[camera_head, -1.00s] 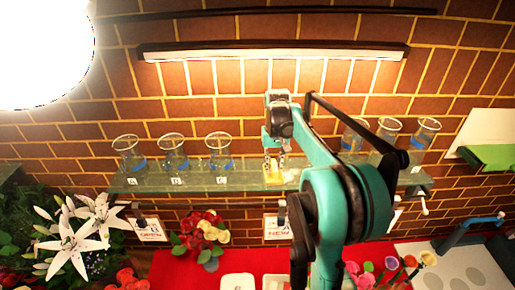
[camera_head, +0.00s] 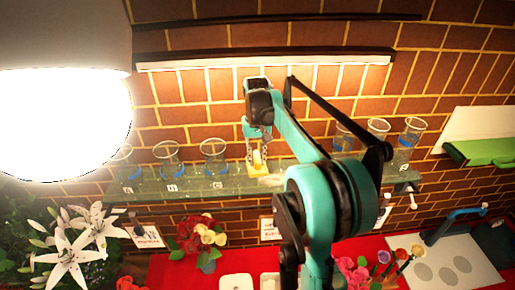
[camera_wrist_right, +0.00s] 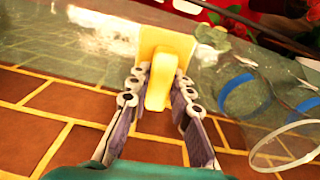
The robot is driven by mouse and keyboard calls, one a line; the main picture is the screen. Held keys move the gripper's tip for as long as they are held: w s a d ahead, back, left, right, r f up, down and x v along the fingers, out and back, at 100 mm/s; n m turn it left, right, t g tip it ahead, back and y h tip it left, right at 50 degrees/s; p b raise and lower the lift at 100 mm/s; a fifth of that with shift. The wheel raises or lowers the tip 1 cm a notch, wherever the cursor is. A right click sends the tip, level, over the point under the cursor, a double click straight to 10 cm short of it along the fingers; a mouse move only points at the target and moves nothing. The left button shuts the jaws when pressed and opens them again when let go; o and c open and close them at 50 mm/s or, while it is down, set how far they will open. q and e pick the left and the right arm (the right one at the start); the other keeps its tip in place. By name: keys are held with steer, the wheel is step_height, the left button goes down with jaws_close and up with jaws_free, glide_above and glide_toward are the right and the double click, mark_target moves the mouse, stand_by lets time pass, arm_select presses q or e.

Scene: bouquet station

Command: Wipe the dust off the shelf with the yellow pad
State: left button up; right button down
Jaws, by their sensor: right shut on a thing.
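The glass shelf (camera_head: 230,187) runs along the brick wall in the head view, and its surface fills the upper part of the wrist view (camera_wrist_right: 60,45). My right gripper (camera_head: 257,145) is shut on the yellow pad (camera_head: 257,168), by its raised grip. In the wrist view the pad (camera_wrist_right: 165,38) sits between the fingers (camera_wrist_right: 155,90), with its flat plate at the shelf surface; I cannot tell whether it touches. A pale, blotchy patch (camera_wrist_right: 115,28) shows on the glass left of the pad; I cannot tell dust from reflection. My left gripper is out of view.
Several glass vases stand on the shelf: a left group, its closest vase (camera_head: 214,160) just left of the pad, and a right group (camera_head: 377,133). A vase (camera_wrist_right: 245,95) with a blue band is close right of my fingers in the wrist view. A bright lamp (camera_head: 60,125) covers the upper left.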

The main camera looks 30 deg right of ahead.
steer(key=shift+a+r+p, duration=0.15)
steer(key=shift+r+p, duration=0.25)
steer(key=shift+r, duration=0.75)
steer(key=shift+d, duration=0.2)
steer(key=shift+a, duration=0.15)
